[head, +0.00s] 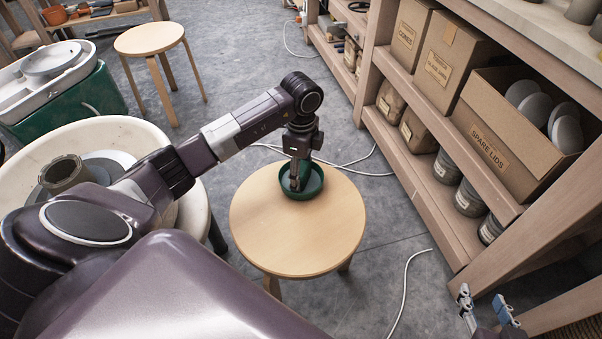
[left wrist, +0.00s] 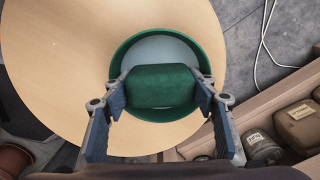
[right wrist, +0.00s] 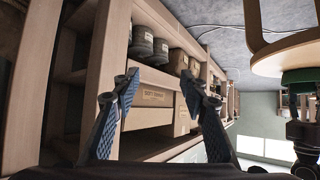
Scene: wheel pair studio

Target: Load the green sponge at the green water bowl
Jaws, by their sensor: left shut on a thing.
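The green water bowl (head: 311,188) stands on a round wooden stool (head: 268,233); it also shows in the left wrist view (left wrist: 140,58) with pale water inside. My left gripper (head: 295,184) points down into the bowl. In the left wrist view its fingers (left wrist: 161,92) are shut on the green sponge (left wrist: 161,86), which sits over the bowl's near part. I cannot tell whether the sponge touches the water. My right gripper (right wrist: 157,88) is open and empty, facing the shelving; its fingertips also show at the head view's lower right (head: 484,304).
Wooden shelving (head: 400,150) with cardboard boxes (head: 484,150) and jars stands to the right. A pottery wheel basin (head: 95,132) is on the left. Another stool (head: 149,38) stands behind. White cables (head: 408,290) lie on the floor. The stool's front top is clear.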

